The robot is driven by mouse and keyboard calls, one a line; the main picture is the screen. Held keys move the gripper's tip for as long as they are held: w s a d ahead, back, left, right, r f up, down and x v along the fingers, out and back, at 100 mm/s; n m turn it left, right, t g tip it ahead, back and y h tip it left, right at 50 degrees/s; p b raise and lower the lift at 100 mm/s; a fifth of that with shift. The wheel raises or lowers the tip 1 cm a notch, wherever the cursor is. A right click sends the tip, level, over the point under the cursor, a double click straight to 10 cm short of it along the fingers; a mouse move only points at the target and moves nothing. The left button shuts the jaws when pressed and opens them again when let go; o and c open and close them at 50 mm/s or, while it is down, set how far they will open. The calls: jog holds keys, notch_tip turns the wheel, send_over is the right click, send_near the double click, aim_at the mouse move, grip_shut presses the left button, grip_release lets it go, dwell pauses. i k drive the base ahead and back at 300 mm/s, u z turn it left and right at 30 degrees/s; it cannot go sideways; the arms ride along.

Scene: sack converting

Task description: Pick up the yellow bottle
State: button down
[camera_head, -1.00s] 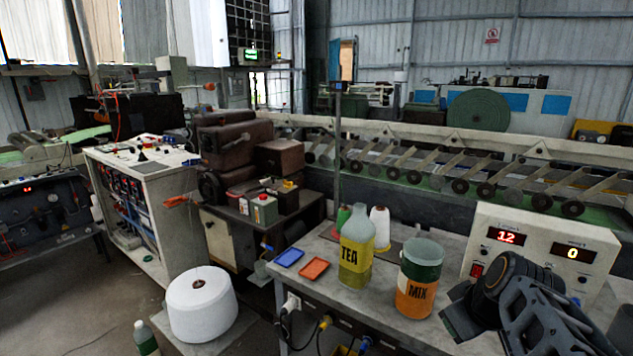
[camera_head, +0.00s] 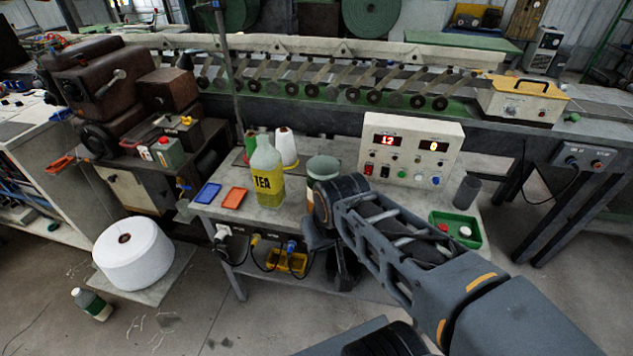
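The bottle with the yellow TEA label (camera_head: 268,170) stands upright on the grey worktable (camera_head: 225,212), near its front left part. It is translucent, with yellowish liquid low inside. My gripper (camera_head: 340,272) hangs at the end of my arm, in front of the table's front edge, to the right of the bottle and lower in the picture. It is apart from the bottle. Its fingers are dark and small, so their opening is unclear. A wide jar (camera_head: 322,167) stands right of the bottle, with its lower part hidden behind my arm.
Blue (camera_head: 207,193) and orange (camera_head: 235,198) trays lie left of the bottle. A white cone (camera_head: 286,147) stands behind it. A display box (camera_head: 410,150) and a green tray (camera_head: 470,228) are to the right. A white spool (camera_head: 133,255) sits at lower left.

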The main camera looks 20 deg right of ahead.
aim_at(266, 162)
jog(key=u, duration=0.5)
jog(key=k, duration=0.6)
jog(key=u, duration=1.1)
jog(key=i, duration=1.2)
jog(key=z, duration=0.8)
